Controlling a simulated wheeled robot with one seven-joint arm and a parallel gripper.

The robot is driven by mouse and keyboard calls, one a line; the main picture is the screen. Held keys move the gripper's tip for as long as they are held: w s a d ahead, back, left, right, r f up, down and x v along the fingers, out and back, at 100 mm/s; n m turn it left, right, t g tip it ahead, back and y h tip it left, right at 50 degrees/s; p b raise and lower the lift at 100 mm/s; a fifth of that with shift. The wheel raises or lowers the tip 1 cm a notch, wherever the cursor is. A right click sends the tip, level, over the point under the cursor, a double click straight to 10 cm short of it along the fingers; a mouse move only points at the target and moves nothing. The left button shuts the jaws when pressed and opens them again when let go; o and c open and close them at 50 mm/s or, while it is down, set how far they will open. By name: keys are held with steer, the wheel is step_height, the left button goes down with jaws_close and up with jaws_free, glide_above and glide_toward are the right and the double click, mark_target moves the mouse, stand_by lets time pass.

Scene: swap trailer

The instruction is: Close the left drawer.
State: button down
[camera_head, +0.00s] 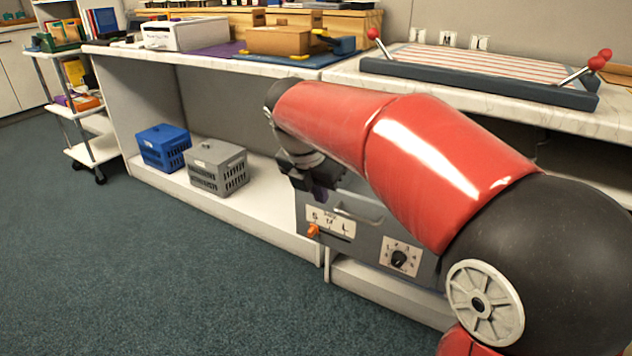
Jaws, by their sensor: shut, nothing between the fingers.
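A grey box-like unit (368,236) sits under the counter. Its front bears a handle (358,208), an S M L scale with an orange slider (313,230), and a dial (399,257). I cannot tell for sure whether this is the left drawer or how far any drawer stands out. My gripper (321,194) is shut and empty, pointing down at the upper left of the unit, left of the handle. I cannot tell whether it touches the unit. My red arm hides the unit's right and upper parts.
A blue crate (163,147) and a grey crate (216,167) stand on the low white shelf (262,214). The counter (210,60) holds boxes and a striped board with red-knobbed levers (480,72). A trolley (92,146) stands far left. The carpet (150,270) in front is clear.

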mark_target(330, 193)
steer(key=w+d+f, duration=0.2)
steer(key=w+f, duration=0.1)
steer(key=shift+w+d, duration=0.15)
steer(key=shift+d, duration=0.1)
steer(key=shift+w+d, duration=0.3)
steer(key=shift+w, duration=0.15)
